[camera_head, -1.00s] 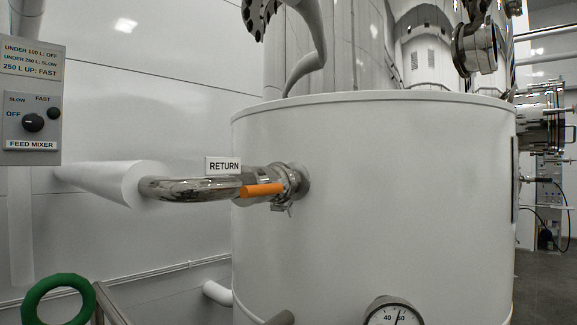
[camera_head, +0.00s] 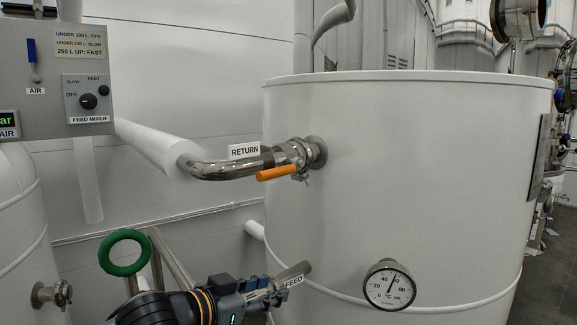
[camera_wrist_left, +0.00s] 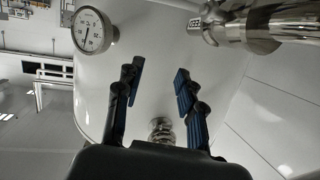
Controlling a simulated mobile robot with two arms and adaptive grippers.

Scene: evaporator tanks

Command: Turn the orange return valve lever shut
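The orange return valve lever (camera_head: 278,173) sits just under the RETURN label (camera_head: 244,151) in the head view. It points left from the valve (camera_head: 301,157), lying roughly along the steel return pipe (camera_head: 215,170) that enters the white tank (camera_head: 430,190). My left gripper (camera_head: 277,291) is low in the head view, well below the lever and in front of the FEED pipe. In the left wrist view its blue-padded fingers (camera_wrist_left: 158,80) are spread apart with nothing between them. The lever does not show in the wrist view. My right gripper is not in view.
The FEED pipe (camera_head: 293,271) is close to my left gripper. A dial gauge (camera_head: 390,285) is on the tank to the right. A green ring handwheel (camera_head: 125,253) and metal rails are at left. A feed mixer panel (camera_head: 88,98) is above left. The space before the lever looks clear.

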